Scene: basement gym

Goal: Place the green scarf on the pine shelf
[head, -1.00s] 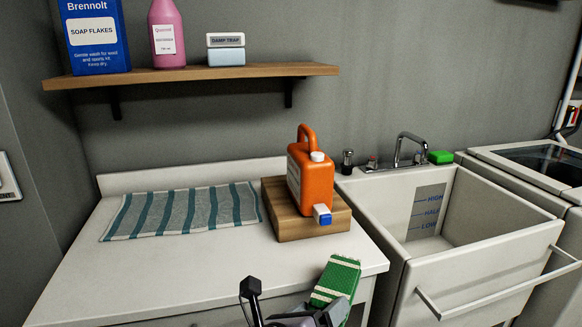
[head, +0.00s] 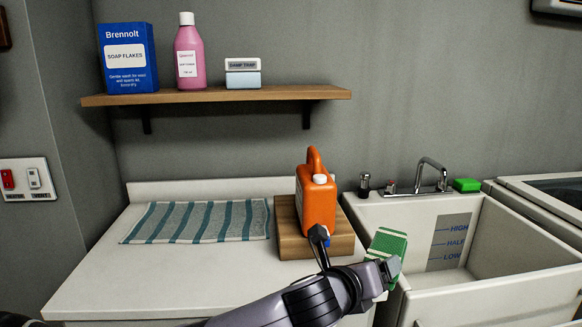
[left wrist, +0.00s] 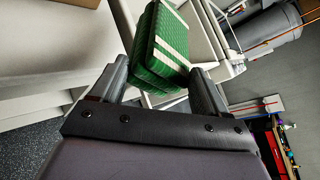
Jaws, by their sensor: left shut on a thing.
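The green scarf (head: 387,246) is a folded bundle with pale stripes. My left gripper (head: 378,272) is shut on it and holds it in front of the sink's left edge, above the counter's front right corner. In the left wrist view the scarf (left wrist: 160,48) sits between the two fingers of my left gripper (left wrist: 158,84). The pine shelf (head: 215,97) is on the wall at upper left, higher than the scarf. My right gripper is not in view.
On the shelf stand a blue soap flakes box (head: 128,60), a pink bottle (head: 188,52) and a damp trap tub (head: 243,75); its right end is bare. Below, an orange jug (head: 316,200) stands on a wooden block (head: 288,236) beside a striped towel (head: 200,222). A sink (head: 490,245) is at right.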

